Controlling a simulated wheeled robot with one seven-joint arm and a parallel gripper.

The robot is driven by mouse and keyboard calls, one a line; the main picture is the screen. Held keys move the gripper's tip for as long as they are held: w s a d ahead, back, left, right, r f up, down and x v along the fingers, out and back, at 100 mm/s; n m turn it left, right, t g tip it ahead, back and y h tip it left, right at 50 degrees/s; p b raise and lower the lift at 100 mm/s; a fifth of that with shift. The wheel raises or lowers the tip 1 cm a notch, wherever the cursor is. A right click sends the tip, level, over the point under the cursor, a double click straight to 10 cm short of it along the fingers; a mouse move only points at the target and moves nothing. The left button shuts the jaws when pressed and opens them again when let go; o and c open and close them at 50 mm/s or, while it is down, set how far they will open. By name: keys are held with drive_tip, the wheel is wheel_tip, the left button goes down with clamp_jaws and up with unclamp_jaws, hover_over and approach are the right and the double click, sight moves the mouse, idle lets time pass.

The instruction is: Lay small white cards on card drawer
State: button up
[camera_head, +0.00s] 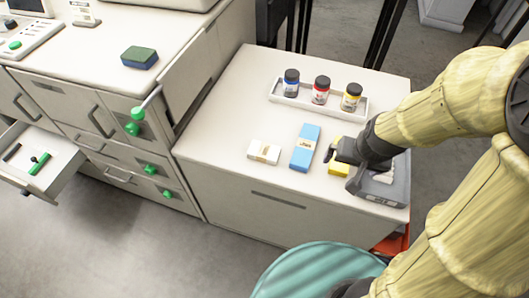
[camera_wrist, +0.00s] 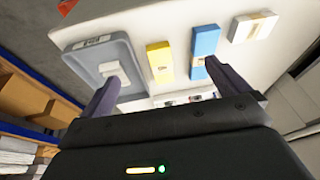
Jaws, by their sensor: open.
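The small white cards (camera_head: 264,152) are a white stack with a tan band, lying flat on the white cabinet top; they show at the upper right of the wrist view (camera_wrist: 264,19). A shallow grey tray with a label, likely the card drawer (camera_head: 398,193), lies at the right of the top. It is at the left of the wrist view (camera_wrist: 72,62), with a white piece inside. My gripper (camera_head: 338,152) is open and empty above the top, near the yellow stack and the tray. Its arm hides part of the tray in the head view.
A banded blue stack (camera_head: 307,139) and a yellow stack (camera_head: 338,169) lie between the white cards and the tray. A white rack (camera_head: 275,92) holds three jars behind them. An open drawer (camera_head: 62,165) juts out at left. A teal round thing (camera_head: 300,270) stands in front.

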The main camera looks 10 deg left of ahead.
drive_tip(key=w+a+f+t, duration=0.1)
drive_tip(key=a+f, duration=0.3)
drive_tip(key=a, duration=0.2)
drive_tip(key=w+a+f+m+t+b, duration=0.1)
drive_tip(key=a+f, duration=0.2)
drive_tip(key=a, duration=0.3)
drive_tip(key=w+a+f+t+b, duration=0.1)
drive_tip(key=w+a+f+t, duration=0.1)
drive_tip(key=a+f, duration=0.2)
drive_tip(key=shift+w+a+f+m, duration=0.1)
drive_tip(key=shift+a+f+m, duration=0.1)
drive_tip(key=shift+a, duration=0.4)
drive_tip(key=shift+a+f+m, duration=0.1)
drive_tip(key=shift+a+f, duration=0.05)
drive_tip(key=shift+a, duration=0.45)
drive_tip(key=s+a+f+t, duration=0.1)
drive_tip(key=s+a+f+t+h+b, duration=0.1)
drive_tip(key=a, duration=0.1)
drive_tip(key=s+a+f+t, duration=0.1)
drive_tip(key=a+f, duration=0.1)
drive_tip(key=shift+s+t+h, duration=0.3)
drive_tip(key=shift+t+h, duration=0.1)
drive_tip(key=n+t+b, duration=0.1)
drive_tip(key=t, duration=0.4)
approach(261, 158)
drive_tip(key=s, duration=0.3)
drive_tip(key=shift+w+a+r, duration=0.1)
drive_tip(key=shift+w+a, duration=0.1)
drive_tip(key=shift+a, duration=0.05)
